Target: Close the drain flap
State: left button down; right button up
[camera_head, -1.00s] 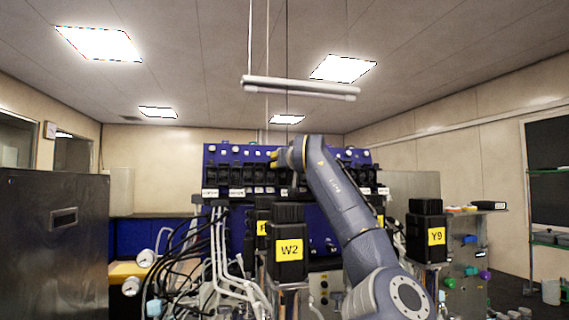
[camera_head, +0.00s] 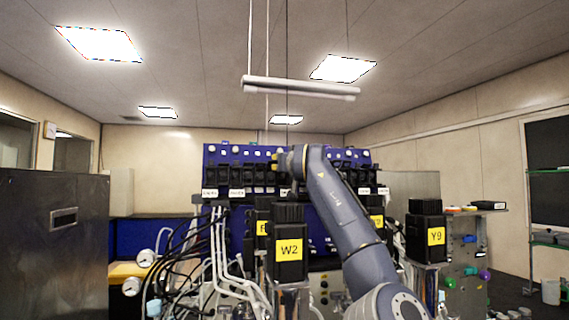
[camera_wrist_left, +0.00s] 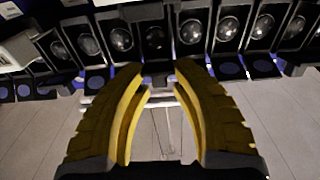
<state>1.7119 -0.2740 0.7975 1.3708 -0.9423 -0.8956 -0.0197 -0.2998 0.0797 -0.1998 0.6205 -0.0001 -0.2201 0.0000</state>
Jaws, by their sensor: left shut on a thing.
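A row of similar black flap units with round windows runs along the blue rack (camera_head: 212,157) in the head view. In the left wrist view, the black flap (camera_wrist_left: 157,70) in the middle of the row lies between my left gripper's yellow fingertips (camera_wrist_left: 162,78). The left gripper is shut on this flap, with the fingers parted around it. The fingers cover its edges, and its exact angle is hard to tell. In the head view the gripper (camera_head: 277,161) is small, at the rack's upper row. My right gripper is not in view.
Black box W2 (camera_head: 288,250) stands in front of the rack, below the gripper. Box Y9 (camera_head: 425,240) stands to the right. Tubes and gauges (camera_head: 146,258) crowd the lower left. A steel cabinet (camera_head: 50,240) stands far left. A lamp (camera_head: 300,88) hangs above.

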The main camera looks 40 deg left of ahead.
pick_arm(q)
jog(key=shift+s+d+f+t+y, duration=0.1)
jog(key=shift+t+y, duration=0.4)
jog(key=shift+y, duration=0.2)
jog(key=c, duration=1.4)
grip_release()
jog(key=v, duration=1.2)
